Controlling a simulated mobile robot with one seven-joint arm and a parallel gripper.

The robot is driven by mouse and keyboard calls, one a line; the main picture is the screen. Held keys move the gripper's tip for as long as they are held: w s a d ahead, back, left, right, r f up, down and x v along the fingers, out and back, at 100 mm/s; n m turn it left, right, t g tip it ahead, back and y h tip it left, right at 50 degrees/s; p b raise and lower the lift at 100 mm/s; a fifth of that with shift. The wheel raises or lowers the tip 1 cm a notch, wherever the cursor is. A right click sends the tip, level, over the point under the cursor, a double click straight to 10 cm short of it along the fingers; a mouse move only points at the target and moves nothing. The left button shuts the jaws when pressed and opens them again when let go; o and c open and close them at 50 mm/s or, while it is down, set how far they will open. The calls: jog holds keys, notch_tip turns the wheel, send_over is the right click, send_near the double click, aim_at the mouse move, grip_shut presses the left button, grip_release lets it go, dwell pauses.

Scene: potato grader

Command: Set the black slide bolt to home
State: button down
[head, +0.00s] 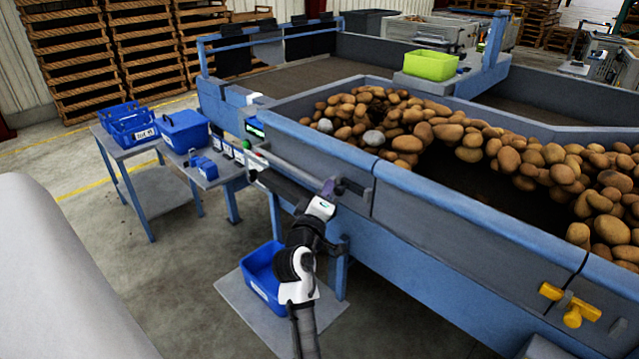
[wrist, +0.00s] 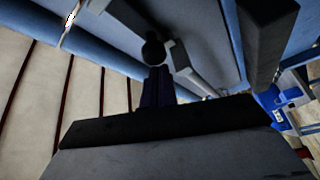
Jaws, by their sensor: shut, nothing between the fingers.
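The black slide bolt (head: 341,188) is on the grey side panel of the blue grader, and only a small dark part shows past my gripper. In the wrist view its round black knob (wrist: 153,51) stands just beyond my fingers. My gripper (head: 329,187) is shut, with its dark fingers at the panel by the bolt; they also show in the wrist view (wrist: 157,78). Nothing is held between them. The fingertips look close to the knob, but I cannot tell if they touch it. The bolt's track is mostly hidden, and its position is unclear.
A yellow handle (head: 570,304) is on the panel at right. Potatoes (head: 540,165) fill the grader's bed. A blue bin (head: 262,278) stands below my forearm on a low grey platform. Blue boxes (head: 184,130) sit on side tables at left. A green crate (head: 430,66) is on top.

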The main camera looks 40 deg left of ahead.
jog(key=shift+d, duration=0.1)
jog(key=d, duration=0.2)
jog(key=d+p, duration=0.1)
jog(key=d, duration=0.1)
jog(key=shift+s+d, duration=0.2)
jog(key=shift+d, duration=0.05)
dwell(0.4)
